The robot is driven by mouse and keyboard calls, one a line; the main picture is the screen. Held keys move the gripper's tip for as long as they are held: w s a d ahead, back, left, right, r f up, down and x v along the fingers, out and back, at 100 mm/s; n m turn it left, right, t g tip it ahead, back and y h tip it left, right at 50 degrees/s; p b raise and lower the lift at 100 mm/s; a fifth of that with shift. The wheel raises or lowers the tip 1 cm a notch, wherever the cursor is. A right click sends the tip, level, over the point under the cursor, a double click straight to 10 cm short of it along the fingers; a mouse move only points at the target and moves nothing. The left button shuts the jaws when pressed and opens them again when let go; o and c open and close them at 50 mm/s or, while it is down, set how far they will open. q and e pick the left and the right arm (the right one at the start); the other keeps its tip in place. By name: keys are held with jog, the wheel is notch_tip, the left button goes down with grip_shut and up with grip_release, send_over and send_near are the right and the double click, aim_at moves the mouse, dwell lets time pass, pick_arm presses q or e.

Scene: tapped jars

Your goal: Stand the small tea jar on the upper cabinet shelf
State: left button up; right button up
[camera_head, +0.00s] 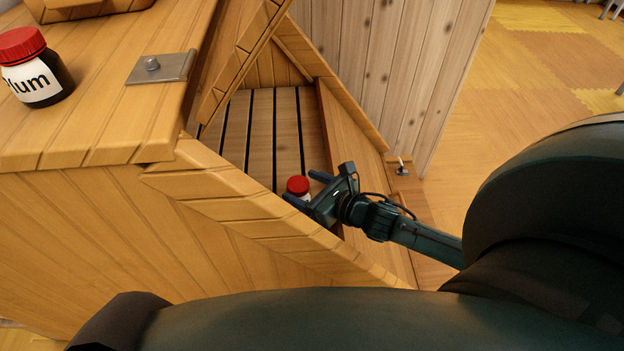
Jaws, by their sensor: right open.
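A small jar with a red lid (298,185) stands upright on the slatted shelf (262,140) inside the wooden cabinet, near the front edge. Only its lid and a sliver of its pale side show, so its label cannot be read. My right gripper (299,186) reaches into the cabinet from the right. It is open, with its two fingers pointing at the jar, one tip at each side of the lid. Whether the fingers touch the jar is not clear. My left gripper is not in view.
A dark jar with a red lid and a "lum" label (38,70) stands on the wooden top (95,125) at the left. A metal plate (162,67) is fixed there. The cabinet's front rim (235,210) and right side panel (352,130) border the opening. My dark arm links cover the bottom and right.

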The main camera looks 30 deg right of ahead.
jog(key=v, duration=1.2)
jog(key=shift+r, duration=0.15)
